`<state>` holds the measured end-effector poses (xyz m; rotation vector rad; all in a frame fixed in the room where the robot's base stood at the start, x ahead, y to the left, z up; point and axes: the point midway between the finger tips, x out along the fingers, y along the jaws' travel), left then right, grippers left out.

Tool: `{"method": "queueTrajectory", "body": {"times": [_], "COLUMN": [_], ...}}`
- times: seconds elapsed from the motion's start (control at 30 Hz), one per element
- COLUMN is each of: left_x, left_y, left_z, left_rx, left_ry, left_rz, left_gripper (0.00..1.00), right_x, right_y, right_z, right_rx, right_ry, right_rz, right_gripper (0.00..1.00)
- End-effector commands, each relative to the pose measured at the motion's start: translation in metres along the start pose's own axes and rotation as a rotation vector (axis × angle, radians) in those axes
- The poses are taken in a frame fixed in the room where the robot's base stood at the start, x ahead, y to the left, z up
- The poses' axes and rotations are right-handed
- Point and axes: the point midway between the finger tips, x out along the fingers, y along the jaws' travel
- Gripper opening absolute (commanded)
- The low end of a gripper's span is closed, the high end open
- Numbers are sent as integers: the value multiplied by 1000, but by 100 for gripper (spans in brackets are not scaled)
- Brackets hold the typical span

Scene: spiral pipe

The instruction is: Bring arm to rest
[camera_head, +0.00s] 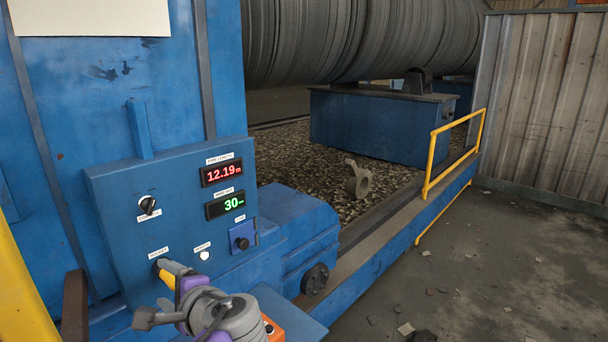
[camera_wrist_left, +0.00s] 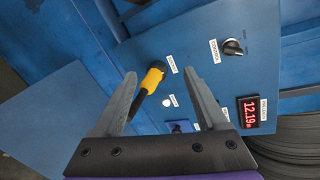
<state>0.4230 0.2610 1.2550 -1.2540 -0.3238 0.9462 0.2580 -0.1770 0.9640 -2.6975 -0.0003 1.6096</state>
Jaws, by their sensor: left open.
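My left gripper (camera_head: 172,270) is in front of the lower left of the blue control panel (camera_head: 110,205) in the head view. In the left wrist view its two grey fingers (camera_wrist_left: 160,75) are apart. A yellow and black plug (camera_wrist_left: 153,76) shows between the fingertips, at the panel's labelled socket; a gap shows on the right side, and I cannot tell whether the left finger touches it. In the head view the yellow plug (camera_head: 166,281) is partly hidden by my gripper and arm. My right gripper is in neither view.
The panel carries a control knob (camera_head: 148,205), a red display (camera_head: 221,173) reading 12.19, a green display (camera_head: 225,204) and a white button (camera_head: 204,255). A yellow rail (camera_head: 432,160) and large spiral pipe (camera_head: 360,40) stand beyond. Open floor (camera_head: 480,270) lies right.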

Motion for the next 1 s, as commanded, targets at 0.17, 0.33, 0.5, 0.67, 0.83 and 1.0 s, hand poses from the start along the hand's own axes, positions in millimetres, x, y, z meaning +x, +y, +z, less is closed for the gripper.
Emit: {"method": "queueTrajectory", "body": {"times": [0.17,0.33,0.5,0.67,0.83,1.0], "left_x": [-1,-30,-63,-80,-83,-83], "left_y": [137,246,308,330,333,333], "left_z": [5,-9,-26,-36,-38,-38], "left_rx": [-332,-694,-996,-1140,-1170,-1167], "left_ry": [84,138,160,167,169,169], "left_rz": [364,696,939,1051,1073,1072], "left_gripper": [75,75,75,75,75,75], "right_x": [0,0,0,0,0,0], "right_y": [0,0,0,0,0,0], "right_z": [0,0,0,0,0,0], "right_rx": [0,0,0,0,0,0], "right_ry": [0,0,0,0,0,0], "right_rz": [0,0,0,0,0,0], "right_gripper": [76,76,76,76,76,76]}}
